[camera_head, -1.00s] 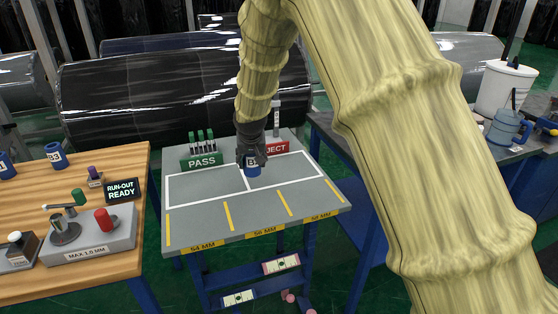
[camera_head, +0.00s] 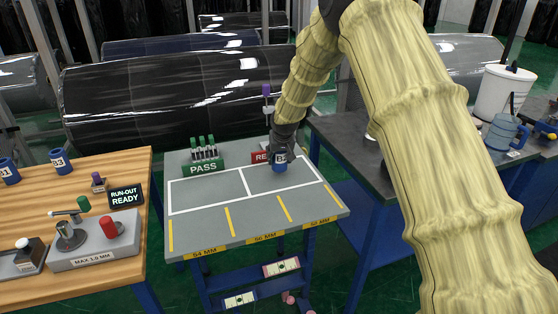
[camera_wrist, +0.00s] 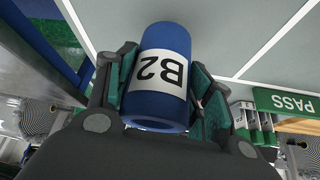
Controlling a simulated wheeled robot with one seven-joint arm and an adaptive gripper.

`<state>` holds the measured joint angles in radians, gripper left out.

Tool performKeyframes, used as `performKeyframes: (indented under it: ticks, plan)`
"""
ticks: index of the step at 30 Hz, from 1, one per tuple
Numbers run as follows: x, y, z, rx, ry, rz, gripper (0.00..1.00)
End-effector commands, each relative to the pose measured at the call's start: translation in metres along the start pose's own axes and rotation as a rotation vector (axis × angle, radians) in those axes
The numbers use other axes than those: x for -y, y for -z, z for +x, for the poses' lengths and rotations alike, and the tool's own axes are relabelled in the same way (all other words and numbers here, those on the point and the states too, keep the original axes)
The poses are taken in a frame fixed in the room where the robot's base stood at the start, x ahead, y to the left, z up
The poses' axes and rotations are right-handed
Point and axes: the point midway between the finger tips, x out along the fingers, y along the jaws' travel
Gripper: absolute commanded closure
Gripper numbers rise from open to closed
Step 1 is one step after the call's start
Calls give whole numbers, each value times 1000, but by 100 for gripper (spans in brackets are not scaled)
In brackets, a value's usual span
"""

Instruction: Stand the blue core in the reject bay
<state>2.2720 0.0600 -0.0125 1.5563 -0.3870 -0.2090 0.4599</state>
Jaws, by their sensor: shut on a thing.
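The blue core (camera_head: 280,165) with a white label stands upright in my gripper (camera_head: 281,152), at the right-hand bay of the grey table (camera_head: 215,226), behind which the red reject sign (camera_head: 260,157) stands partly hidden. In the wrist view the blue core (camera_wrist: 160,75) reads B2 and sits between the two green-padded fingers of my gripper (camera_wrist: 160,92), which are shut on it. I cannot tell whether its base touches the table top. The green PASS sign (camera_head: 203,168) stands at the back of the left bay.
A wooden bench (camera_head: 110,182) at left holds the B3 core (camera_head: 61,161), another blue core (camera_head: 9,171) and a run-out gauge (camera_head: 95,243). A dark bench (camera_head: 350,145) stands close at right.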

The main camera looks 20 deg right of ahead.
Motion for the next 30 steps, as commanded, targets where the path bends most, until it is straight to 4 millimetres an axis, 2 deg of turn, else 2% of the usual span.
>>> performKeyframes:
  ticks: [6, 16, 17, 20, 30]
  plan:
    - [1, -12, 19, 1, 0, -3, 76]
    - [1, -14, 23, 1, 0, -1, 76]
    - [1, -14, 23, 1, 0, -1, 46]
    - [2, -14, 22, 1, 0, -1, 28]
    - [1, -13, 22, 1, 0, -1, 26]
